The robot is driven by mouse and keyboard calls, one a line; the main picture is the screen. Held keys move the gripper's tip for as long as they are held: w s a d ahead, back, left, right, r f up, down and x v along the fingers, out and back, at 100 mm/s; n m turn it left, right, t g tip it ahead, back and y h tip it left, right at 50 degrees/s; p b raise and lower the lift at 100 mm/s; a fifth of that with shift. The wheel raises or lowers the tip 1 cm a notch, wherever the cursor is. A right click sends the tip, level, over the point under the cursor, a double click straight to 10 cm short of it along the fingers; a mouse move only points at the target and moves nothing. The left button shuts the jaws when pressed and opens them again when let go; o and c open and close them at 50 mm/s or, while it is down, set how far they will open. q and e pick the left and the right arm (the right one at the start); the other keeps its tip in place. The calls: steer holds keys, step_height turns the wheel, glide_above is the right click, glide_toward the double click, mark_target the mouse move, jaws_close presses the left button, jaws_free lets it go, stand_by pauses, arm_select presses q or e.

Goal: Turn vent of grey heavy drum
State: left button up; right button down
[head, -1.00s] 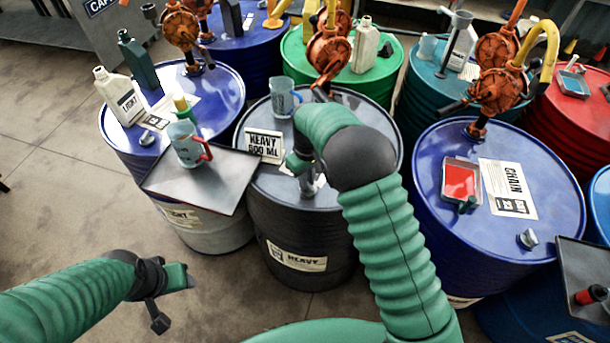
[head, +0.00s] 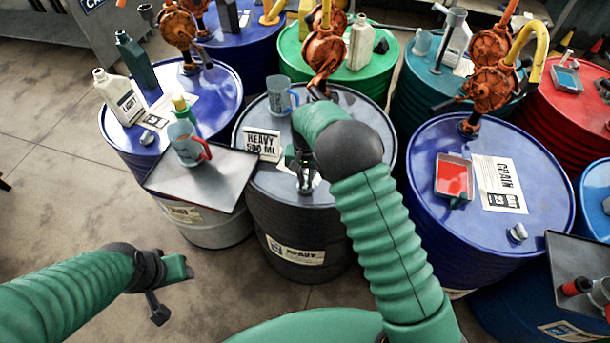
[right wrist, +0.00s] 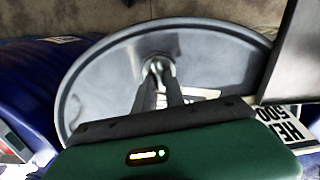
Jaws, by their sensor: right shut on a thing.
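The dark grey heavy drum (head: 305,230) stands in the middle of the head view, with a "HEAVY" label on its side. Its small metal vent (right wrist: 158,67) sits on the lid near the rim in the right wrist view. My right gripper (head: 304,185) reaches down to the lid's front part. In the right wrist view its two dark fingers (right wrist: 158,80) are shut on the vent, one on each side; the fingers partly hide it. My left gripper (head: 170,292) is open and empty over the floor at the lower left, away from the drums.
A "HEAVY 500 ML" sign (head: 262,145) and a clear jug (head: 280,98) stand on the grey drum. A dark tray (head: 228,176) with a red-handled jug (head: 187,143) juts out close to its left. A blue drum (head: 425,225) stands close on the right.

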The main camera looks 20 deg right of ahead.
mark_target(305, 181)
steer(key=shift+s+a+f+m, duration=0.1)
steer(key=shift+s+f+m, duration=0.15)
steer(key=shift+s+m, duration=0.1)
steer(key=c, duration=1.7)
jaws_free()
steer(key=shift+c, duration=0.2)
steer(key=o, duration=0.3)
steer(key=shift+r, duration=0.15)
steer(key=shift+o, duration=0.2)
steer(key=shift+w, duration=0.1)
steer(key=shift+w+r, duration=0.1)
step_height(305, 181, up, 17)
steer(key=b, duration=0.1)
steer(key=shift+f, duration=0.2)
